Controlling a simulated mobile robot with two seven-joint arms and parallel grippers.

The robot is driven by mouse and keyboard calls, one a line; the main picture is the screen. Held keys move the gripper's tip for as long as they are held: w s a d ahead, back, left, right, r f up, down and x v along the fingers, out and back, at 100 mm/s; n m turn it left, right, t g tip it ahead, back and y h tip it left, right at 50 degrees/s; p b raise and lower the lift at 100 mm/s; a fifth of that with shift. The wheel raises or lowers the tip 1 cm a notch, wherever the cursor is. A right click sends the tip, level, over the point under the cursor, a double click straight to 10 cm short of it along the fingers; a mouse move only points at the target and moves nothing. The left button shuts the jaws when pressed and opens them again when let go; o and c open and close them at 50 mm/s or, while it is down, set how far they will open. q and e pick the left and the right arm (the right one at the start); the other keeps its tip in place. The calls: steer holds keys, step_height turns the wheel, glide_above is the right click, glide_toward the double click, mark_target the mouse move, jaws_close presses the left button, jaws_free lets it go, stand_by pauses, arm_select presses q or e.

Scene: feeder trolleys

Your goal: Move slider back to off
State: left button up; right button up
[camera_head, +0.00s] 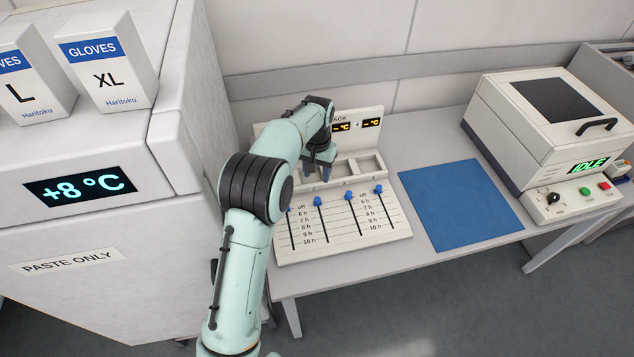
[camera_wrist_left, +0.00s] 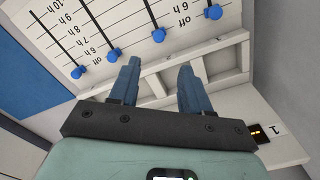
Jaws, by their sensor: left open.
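A white slider panel (camera_head: 335,239) stands on the bench, with several vertical slots marked off and 6 h to 10 h. Each slot has a blue knob; the rightmost knob (camera_head: 378,188) and the leftmost knob (camera_wrist_left: 214,12) are among them. The knobs lie about in one row, at the off end of their slots. My left gripper (camera_head: 318,172) is open and empty, over the panel's recessed compartments, behind the knob row. In the left wrist view its fingers (camera_wrist_left: 157,85) point toward the knobs, apart from them. My arm hides part of the panel's left side.
A blue mat (camera_head: 460,205) lies right of the panel. A white machine reading IDLE (camera_head: 535,125) stands farther right. A tall white cabinet reading +8 °C (camera_head: 85,190) is close on the left, with glove boxes (camera_head: 115,65) on top. The panel's raised back carries displays (camera_head: 371,122).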

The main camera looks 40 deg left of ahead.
arm_select(q)
step_height(320, 180, up, 3)
steer(key=shift+f, duration=0.1)
stand_by(0.6)
